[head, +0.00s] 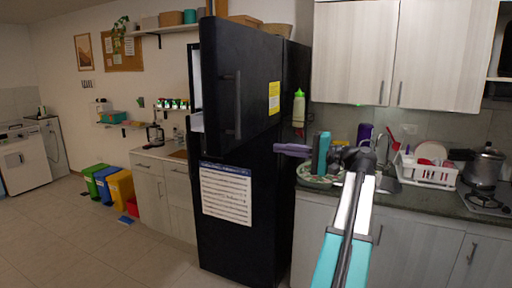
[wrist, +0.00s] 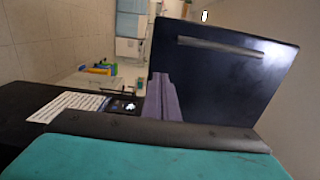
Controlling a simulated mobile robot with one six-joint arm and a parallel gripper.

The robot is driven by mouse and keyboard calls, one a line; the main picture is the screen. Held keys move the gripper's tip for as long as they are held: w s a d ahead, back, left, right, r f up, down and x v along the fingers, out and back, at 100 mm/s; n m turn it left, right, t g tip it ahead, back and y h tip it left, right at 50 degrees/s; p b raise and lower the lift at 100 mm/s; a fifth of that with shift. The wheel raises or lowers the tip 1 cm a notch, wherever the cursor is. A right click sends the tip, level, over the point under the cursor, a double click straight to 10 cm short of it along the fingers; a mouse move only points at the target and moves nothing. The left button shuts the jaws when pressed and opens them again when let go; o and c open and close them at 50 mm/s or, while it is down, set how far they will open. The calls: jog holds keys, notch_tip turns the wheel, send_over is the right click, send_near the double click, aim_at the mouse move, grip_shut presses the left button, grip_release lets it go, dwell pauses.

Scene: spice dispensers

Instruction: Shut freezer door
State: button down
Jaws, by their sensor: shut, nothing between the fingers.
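The black freezer door (head: 255,60) is the upper door of a tall black fridge (head: 235,245). It stands open, swung out, and a strip of the white interior (head: 196,75) shows at its left. Its long handle (head: 238,105) is upright on the door's face. In the wrist view the door (wrist: 230,85) appears tilted, with its handle (wrist: 220,47) near the top. My gripper (head: 280,148), with purple fingers, is at the fridge's right side, pointing left, near the door's lower edge. The fingers (wrist: 158,85) are shut and empty. I cannot tell whether they touch the door.
The counter (head: 440,205) at right holds a dish rack (head: 425,172) and a pot (head: 485,165). A green-capped bottle (head: 299,108) is beside the fridge. Wall cabinets (head: 400,50) hang above. Coloured bins (head: 105,185) stand at left, with open floor (head: 80,245) before them.

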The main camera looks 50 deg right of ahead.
jog(key=p, duration=0.4)
send_near(235, 142)
jog(key=x, duration=0.4)
jog(key=shift+w+a+r, duration=0.1)
jog(key=shift+w+a, duration=0.05)
jog(key=shift+w, duration=0.1)
jog(key=shift+x, duration=0.8)
